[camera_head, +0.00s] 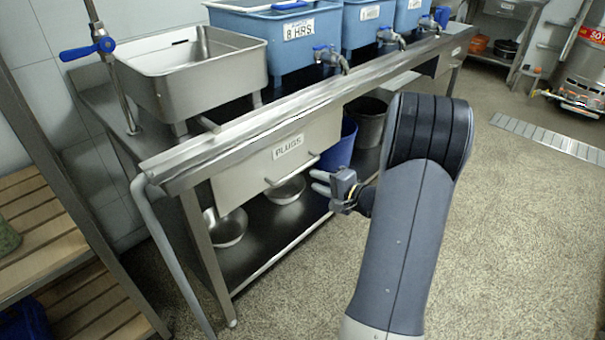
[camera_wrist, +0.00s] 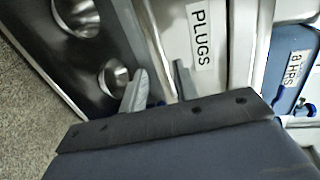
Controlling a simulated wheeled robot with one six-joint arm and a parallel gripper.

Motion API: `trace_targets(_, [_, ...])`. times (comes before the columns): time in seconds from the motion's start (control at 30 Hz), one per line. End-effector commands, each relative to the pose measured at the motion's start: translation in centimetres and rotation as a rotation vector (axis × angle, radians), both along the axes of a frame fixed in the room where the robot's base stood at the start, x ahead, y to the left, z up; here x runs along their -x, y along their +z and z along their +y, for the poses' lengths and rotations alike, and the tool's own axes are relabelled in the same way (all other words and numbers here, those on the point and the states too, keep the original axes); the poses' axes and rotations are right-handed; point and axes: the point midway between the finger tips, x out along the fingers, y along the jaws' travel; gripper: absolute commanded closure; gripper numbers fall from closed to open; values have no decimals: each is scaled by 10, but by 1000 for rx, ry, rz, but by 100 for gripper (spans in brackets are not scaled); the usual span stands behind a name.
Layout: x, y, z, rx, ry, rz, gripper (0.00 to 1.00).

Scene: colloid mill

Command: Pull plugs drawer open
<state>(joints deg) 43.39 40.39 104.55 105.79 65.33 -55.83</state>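The plugs drawer (camera_head: 245,175) has a pale metal front with a "PLUGS" label, set under the bench edge. It looks closed in the body camera view. Its thin bar handle (camera_head: 292,170) runs along the lower front. My gripper (camera_head: 315,180) is open and empty near the right end of the handle, slightly below it and in front of it. In the wrist view the fingers (camera_wrist: 160,78) are spread, with the handle bar (camera_wrist: 161,62) appearing roughly between their tips. The drawer front (camera_wrist: 180,35) fills the upper middle there. I cannot tell whether the fingers touch the bar.
A lower shelf (camera_head: 262,230) holds metal bowls (camera_head: 226,228), a blue bucket (camera_head: 341,146) and a grey bucket (camera_head: 367,122). The bench carries a steel sink (camera_head: 190,80) and blue tanks (camera_head: 280,40). A slatted wooden rack (camera_head: 45,230) stands at left.

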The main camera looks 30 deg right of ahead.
Motion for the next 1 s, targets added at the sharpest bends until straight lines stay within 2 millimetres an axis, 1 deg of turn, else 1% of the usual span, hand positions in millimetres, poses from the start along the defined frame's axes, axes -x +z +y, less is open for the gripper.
trace_targets(0.03, [-8, -3, 5, 0, 5, 1, 71])
trace_targets(0.3, [-56, -14, 22, 0, 5, 2, 71])
trace_targets(0.4, [-69, -16, 27, 0, 5, 2, 71])
trace_targets(0.5, [-79, -18, 31, -1, 5, 3, 71])
trace_targets(0.67, [-85, -19, 33, 0, 3, 3, 71])
trace_targets(0.9, [-86, -19, 33, 0, 3, 3, 71])
trace_targets(1.0, [-86, -19, 33, 0, 3, 3, 79])
